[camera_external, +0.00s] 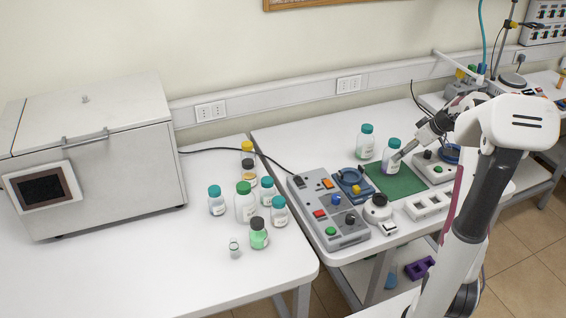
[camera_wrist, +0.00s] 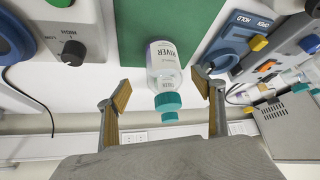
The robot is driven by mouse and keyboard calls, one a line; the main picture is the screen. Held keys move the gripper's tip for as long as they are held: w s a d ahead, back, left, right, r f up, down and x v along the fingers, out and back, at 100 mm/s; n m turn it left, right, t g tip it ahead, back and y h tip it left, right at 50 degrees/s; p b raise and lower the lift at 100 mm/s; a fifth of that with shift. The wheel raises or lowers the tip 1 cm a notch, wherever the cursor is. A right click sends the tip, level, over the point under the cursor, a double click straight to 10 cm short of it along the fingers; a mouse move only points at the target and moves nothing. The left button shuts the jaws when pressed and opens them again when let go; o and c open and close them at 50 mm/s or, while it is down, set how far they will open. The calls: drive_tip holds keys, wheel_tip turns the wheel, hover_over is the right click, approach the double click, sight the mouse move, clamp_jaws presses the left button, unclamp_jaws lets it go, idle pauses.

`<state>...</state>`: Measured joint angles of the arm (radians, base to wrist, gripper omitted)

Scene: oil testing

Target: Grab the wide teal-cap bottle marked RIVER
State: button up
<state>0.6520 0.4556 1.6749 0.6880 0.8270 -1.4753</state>
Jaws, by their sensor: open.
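The RIVER bottle (camera_external: 391,160) is a clear, wide bottle with a teal cap and white label. It stands upright on the green mat in the external view. In the wrist view, the label reading RIVER on this bottle (camera_wrist: 163,55) faces the camera, with its teal cap (camera_wrist: 167,101) below it in the picture. My gripper (camera_external: 402,153) is beside the bottle at its right in the external view. In the wrist view, my gripper (camera_wrist: 162,91) is open, one finger on each side of the bottle, with gaps on both sides. Exact fingertip depth is hard to tell.
Another teal-cap bottle (camera_external: 366,142) stands close behind-left of the RIVER bottle. The green mat (camera_external: 400,187) has bare room in front. A grey control box (camera_external: 333,222) and blue device (camera_external: 352,184) are left; another device (camera_external: 433,168) is right. Several bottles (camera_external: 245,207) stand on the left table.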

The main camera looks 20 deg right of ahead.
sight(392, 140)
drive_tip(key=shift+x, duration=1.3)
drive_tip(key=shift+a+x, duration=0.15)
drive_tip(key=shift+x, duration=1.15)
drive_tip(key=shift+a+x, duration=0.15)
drive_tip(key=shift+x, duration=1.15)
drive_tip(key=shift+c, duration=0.2)
drive_tip(key=shift+r, duration=0.1)
drive_tip(key=c, duration=1.5)
drive_tip(key=shift+r, duration=0.15)
drive_tip(key=shift+r, duration=4.85)
